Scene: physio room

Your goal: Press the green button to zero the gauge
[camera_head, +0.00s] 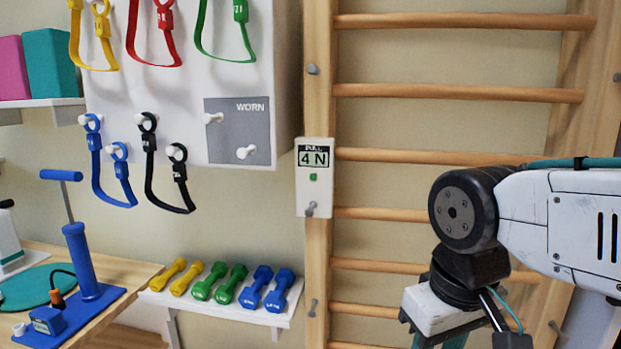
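A white pull gauge (304,194) is mounted on the left wooden post of the wall bars. Its display (313,159) reads 4 N under the word PULL. The small green button (313,177) sits just below the display, in plain view with nothing touching it. A grey hook (311,209) is at the gauge's lower end. My gripper (440,338) hangs at the lower right, well below and to the right of the gauge. The picture's bottom edge cuts it off. Its fingertips are hidden, so I cannot see whether it is open.
Wooden rungs (460,92) fill the wall right of the gauge. A white board (180,100) with coloured band loops stands left of it. Below is a shelf (220,309) with yellow, green and blue dumbbells. A blue pump (84,262) stands on a wooden bench (128,272) at left.

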